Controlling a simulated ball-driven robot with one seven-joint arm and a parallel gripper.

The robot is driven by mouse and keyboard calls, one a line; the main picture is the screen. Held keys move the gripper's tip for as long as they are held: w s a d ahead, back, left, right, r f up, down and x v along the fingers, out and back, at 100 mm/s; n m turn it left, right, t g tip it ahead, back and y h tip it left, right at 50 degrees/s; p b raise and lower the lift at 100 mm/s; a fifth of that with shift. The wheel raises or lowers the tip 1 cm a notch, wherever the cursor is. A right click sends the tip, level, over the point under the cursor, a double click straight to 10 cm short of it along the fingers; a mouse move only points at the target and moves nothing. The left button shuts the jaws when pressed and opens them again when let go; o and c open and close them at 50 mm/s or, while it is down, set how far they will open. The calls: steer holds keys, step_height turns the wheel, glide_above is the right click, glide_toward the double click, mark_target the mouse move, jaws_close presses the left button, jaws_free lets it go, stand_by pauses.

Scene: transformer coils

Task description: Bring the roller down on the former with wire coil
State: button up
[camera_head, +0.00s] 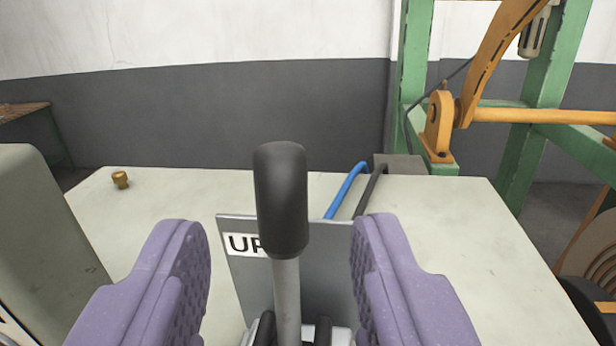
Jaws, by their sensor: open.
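A lever with a black grip (281,200) on a metal rod (287,295) stands upright in the middle of the head camera view. A grey plate (325,275) behind it carries a white label (243,245) reading "UP", partly hidden by the lever. My gripper (280,265) is open, with one purple finger on each side of the lever and a gap on both sides. An orange arm (495,55) on a green frame is at the upper right. A part-round brown item (595,250) shows at the right edge; I cannot tell whether it is the former. The roller is not clearly visible.
The lever stands on a pale cabinet top (150,210) with a small brass fitting (120,179). Blue (346,190) and black hoses run to a grey box (402,165). Green posts (413,70) and an orange bar (540,116) stand at right. A grey-green casing (40,230) is at left.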

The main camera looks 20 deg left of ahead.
mark_target(282, 207)
steer(key=shift+w+a, duration=0.1)
steer(key=shift+w, duration=0.1)
steer(key=p+x, duration=0.1)
steer(key=x, duration=0.6)
steer(key=shift+w+a, duration=0.1)
jaws_close()
